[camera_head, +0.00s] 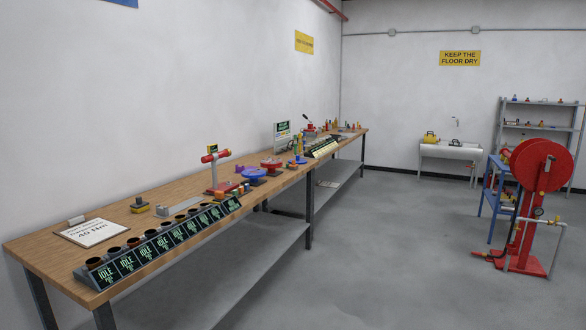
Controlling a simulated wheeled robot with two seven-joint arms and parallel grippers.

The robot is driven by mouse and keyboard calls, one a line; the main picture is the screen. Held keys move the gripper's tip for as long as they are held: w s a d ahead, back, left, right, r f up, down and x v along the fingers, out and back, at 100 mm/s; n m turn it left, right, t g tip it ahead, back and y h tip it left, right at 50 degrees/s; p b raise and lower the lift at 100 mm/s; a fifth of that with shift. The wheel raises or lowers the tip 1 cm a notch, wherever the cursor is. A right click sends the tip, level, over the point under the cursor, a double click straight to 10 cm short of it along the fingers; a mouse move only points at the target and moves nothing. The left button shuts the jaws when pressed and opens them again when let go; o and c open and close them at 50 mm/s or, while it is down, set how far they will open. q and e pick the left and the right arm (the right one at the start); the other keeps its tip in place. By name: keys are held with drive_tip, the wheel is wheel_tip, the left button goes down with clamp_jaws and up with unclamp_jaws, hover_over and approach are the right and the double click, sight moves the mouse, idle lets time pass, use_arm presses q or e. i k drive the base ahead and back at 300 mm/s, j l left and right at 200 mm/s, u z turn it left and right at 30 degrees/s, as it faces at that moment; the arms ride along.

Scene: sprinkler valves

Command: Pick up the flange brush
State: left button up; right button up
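I cannot single out the flange brush for certain. A small dark block with a yellow top (139,206) sits on the near part of the long wooden workbench (40,243), behind the row of display sockets; it is too small to tell whether it is a brush. Several small tools and parts farther along the bench are also too small to name. Neither of my grippers shows in the head view.
Display sockets (160,249) line the bench's front edge. A red valve stand (216,172) and blue and red handwheels stand farther along. A red hose reel (541,165) stands right. The middle floor (390,240) is clear.

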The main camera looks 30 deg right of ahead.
sight(294, 166)
drive_tip(key=i+l+z, duration=0.7)
drive_tip(key=i, duration=0.25)
drive_tip(key=i+l+z, duration=0.35)
drive_tip(key=i, duration=0.2)
drive_tip(key=i+z, duration=0.35)
drive_tip(key=i, duration=0.2)
drive_tip(key=i+u, duration=0.15)
drive_tip(key=i, duration=0.35)
drive_tip(key=i+l+u, duration=0.15)
drive_tip(key=i, duration=0.35)
drive_tip(key=i+l+u, duration=0.15)
drive_tip(key=i, duration=0.35)
drive_tip(key=i+l+u, duration=0.15)
drive_tip(key=i+l, duration=0.15)
drive_tip(key=i, duration=0.2)
